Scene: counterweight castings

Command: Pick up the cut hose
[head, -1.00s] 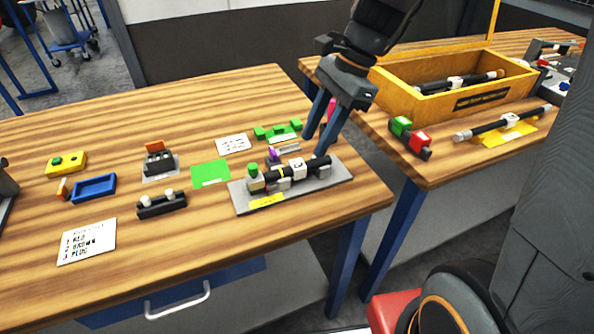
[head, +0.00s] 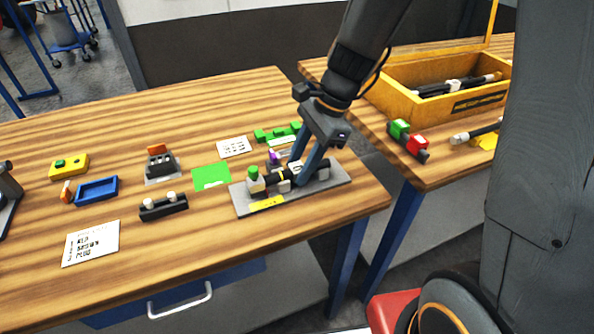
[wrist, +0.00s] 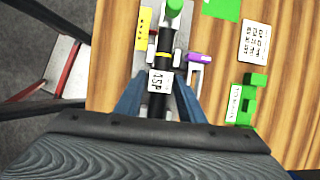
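A black hose (head: 319,171) with a white label lies along a grey plate (head: 240,201) near the right end of the wooden bench. In the wrist view the hose (wrist: 166,42) has a yellow band and a green-capped end at the top. My gripper (head: 296,174) is over the hose, with its blue fingers pointing down. In the wrist view the open gripper (wrist: 158,82) has one finger on each side of the hose, around the label; gaps show between fingers and hose. I cannot tell how low the fingertips are, and my gripper's body hides the hose's near end.
A purple piece (wrist: 198,58) and a green bracket (wrist: 246,100) stand close to the right finger in the wrist view. A green pad (head: 210,176) and black block (head: 163,207) lie left of the plate. A yellow bin (head: 405,103) stands on the second bench.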

